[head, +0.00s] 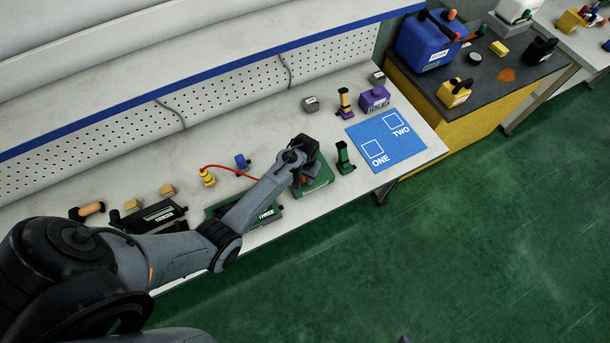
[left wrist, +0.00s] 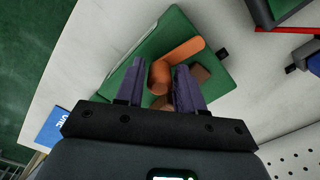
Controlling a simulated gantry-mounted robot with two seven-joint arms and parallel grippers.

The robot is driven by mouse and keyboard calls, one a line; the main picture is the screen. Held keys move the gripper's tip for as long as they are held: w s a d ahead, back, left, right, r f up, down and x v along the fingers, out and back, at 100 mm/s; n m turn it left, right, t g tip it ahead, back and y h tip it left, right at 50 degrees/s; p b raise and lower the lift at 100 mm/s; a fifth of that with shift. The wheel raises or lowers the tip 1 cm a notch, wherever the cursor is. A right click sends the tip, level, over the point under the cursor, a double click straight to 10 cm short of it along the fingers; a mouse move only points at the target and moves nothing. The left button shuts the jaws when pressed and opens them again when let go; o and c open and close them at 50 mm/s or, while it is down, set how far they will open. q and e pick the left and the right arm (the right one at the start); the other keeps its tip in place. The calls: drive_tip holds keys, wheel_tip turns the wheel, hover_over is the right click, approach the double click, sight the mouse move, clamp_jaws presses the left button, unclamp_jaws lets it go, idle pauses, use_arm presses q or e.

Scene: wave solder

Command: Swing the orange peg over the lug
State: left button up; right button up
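The green plate (left wrist: 222,83) lies on the bench and also shows in the head view (head: 322,183), partly covered by my left gripper. An orange bar (left wrist: 184,50) with an upright round orange peg (left wrist: 160,76) at its end sits on the plate. A brown block (left wrist: 201,74), which may be the lug, is just right of the peg, partly behind a finger. Another brown piece shows below the peg. My left gripper (left wrist: 158,75) points down with one dark finger on each side of the peg. A narrow gap shows at the left finger; contact at the right finger is unclear.
A green upright device (head: 344,160) stands close right of the plate, before the blue mat (head: 388,142). Left are a dark green tray (head: 268,216), a red cable (head: 228,169) and a yellow fitting (head: 207,178). The pegboard wall (head: 200,100) bounds the back.

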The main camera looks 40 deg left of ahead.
use_arm(q)
clamp_jaws()
drive_tip(key=shift+r, duration=0.1)
drive_tip(key=m+p, duration=0.3)
drive_tip(key=shift+s+d+r, duration=0.1)
drive_tip(key=shift+s+r, duration=0.05)
drive_tip(key=m+p, duration=0.1)
drive_tip(key=m, duration=0.1)
drive_tip(key=m+p, duration=0.1)
drive_tip(key=shift+s+d+m+p, duration=0.15)
drive_tip(key=shift+s+m+p, duration=0.1)
drive_tip(key=shift+m+p, duration=0.05)
drive_tip(key=m+p, duration=0.1)
drive_tip(key=m, duration=0.3)
drive_tip(key=shift+s+p, duration=0.3)
drive_tip(key=shift+p, duration=0.05)
drive_tip(key=m, duration=0.3)
drive_tip(key=shift+s+f+m, duration=0.2)
drive_tip(key=shift+s+m, duration=0.05)
drive_tip(key=shift+m, duration=0.05)
drive_tip(key=shift+s+m+p, duration=0.1)
drive_tip(key=shift+m+p, duration=0.2)
drive_tip(key=shift+m, duration=0.5)
